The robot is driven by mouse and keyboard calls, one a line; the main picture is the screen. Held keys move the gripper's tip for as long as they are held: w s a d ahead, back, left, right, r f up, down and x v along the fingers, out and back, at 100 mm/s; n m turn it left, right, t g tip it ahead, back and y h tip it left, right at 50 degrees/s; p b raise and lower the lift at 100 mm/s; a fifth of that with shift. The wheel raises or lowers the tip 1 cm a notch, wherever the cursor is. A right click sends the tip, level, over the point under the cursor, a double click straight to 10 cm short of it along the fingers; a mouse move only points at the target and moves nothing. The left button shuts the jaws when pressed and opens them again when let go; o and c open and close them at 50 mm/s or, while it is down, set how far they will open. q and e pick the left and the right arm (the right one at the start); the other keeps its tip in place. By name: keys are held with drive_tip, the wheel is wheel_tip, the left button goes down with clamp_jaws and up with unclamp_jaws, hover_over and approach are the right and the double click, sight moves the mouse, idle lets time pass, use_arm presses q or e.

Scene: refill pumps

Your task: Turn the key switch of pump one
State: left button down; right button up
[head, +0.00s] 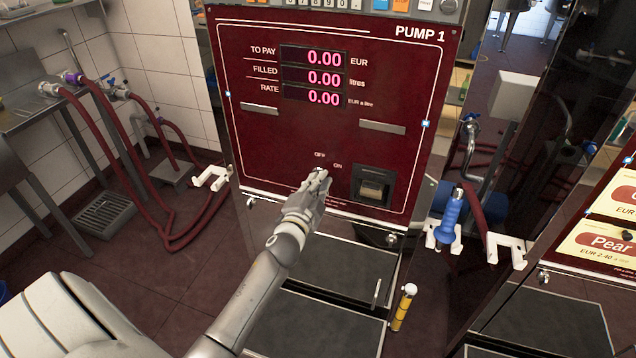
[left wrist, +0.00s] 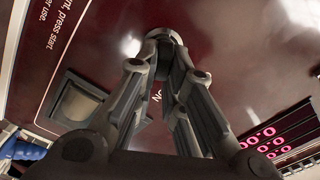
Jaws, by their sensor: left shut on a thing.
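Pump one (head: 270,140) is a dark red panel with pink displays all reading 0.00. Its key switch lies on the lower panel under the OFF and ON labels and is mostly hidden by my left gripper (head: 319,176) in the head view. In the left wrist view the fingertips of my left gripper (left wrist: 163,50) meet at the round metal key switch (left wrist: 164,34) on the panel. The gripper is shut on it. The key's exact angle cannot be made out. My right gripper is not in view.
A card slot unit (head: 372,186) sits just right of the key switch. A blue nozzle (head: 450,216) hangs in a white holder at the right. An empty white holder (head: 211,178) is on the left side. Red hoses (head: 100,140) run along the left wall.

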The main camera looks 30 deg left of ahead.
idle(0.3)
use_arm(q)
drive_tip(key=c, duration=1.5)
unclamp_jaws()
drive_tip(key=shift+s, duration=0.1)
drive_tip(key=v, duration=1.2)
drive_tip(key=shift+f, duration=0.15)
